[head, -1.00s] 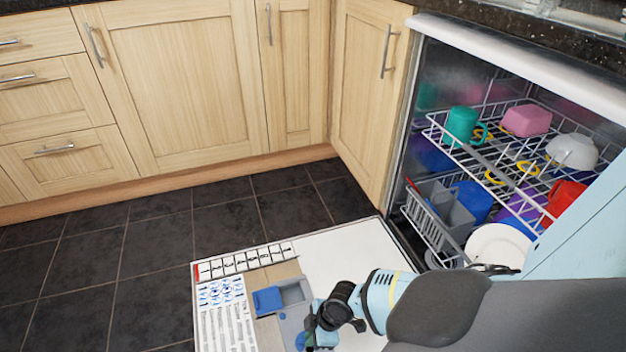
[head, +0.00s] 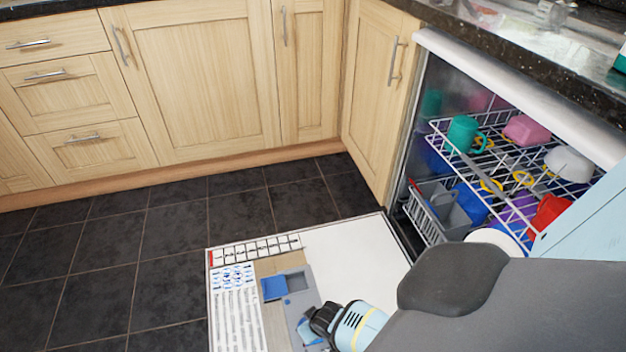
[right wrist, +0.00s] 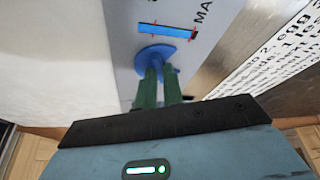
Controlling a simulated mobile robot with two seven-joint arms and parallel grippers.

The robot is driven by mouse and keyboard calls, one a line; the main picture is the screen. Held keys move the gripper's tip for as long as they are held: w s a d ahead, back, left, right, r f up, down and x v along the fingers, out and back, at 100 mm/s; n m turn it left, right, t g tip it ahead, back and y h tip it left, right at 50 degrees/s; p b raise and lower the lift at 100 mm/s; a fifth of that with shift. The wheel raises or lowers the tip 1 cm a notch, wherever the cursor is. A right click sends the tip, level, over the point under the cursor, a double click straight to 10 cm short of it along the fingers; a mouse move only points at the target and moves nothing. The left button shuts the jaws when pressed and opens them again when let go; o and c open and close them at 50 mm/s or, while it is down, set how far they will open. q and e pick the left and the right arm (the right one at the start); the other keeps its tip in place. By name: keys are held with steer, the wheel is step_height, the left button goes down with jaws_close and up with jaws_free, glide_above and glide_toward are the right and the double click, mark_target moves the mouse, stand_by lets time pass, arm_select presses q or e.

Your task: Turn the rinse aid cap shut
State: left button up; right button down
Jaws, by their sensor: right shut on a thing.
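The blue round rinse aid cap (right wrist: 157,53) sits on the grey dispenser panel (right wrist: 122,30) in the right wrist view. My right gripper (right wrist: 157,72) is shut on the cap, its green fingers pinching the part that stands up from the disc. A blue bar with red marks (right wrist: 167,31) and some lettering are on the panel beyond the cap. In the head view my right gripper (head: 317,322) is low over the dispenser (head: 294,308), and the cap is mostly hidden there. My left gripper is not in view.
The dispenser's blue flap (head: 273,287) stands open beside a grey compartment. The dishwasher door (head: 350,262) lies open. The upper rack (head: 470,165) holds several cups and bowls. Wooden cupboards (head: 190,80) stand behind, and the dark tiled floor (head: 120,255) at left is clear.

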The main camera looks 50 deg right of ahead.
steer(key=m, duration=0.2)
steer(key=shift+a+m+h, duration=0.25)
steer(key=shift+m+h, duration=0.05)
steer(key=shift+h, duration=0.1)
steer(key=shift+w+m+g+h+b, duration=0.1)
steer(key=shift+m+g+h+b, duration=0.25)
steer(key=shift+m, duration=0.75)
steer(key=c, duration=1.5)
jaws_free()
steer(key=p+v, duration=0.5)
steer(key=v, duration=0.3)
steer(key=shift+f, duration=0.1)
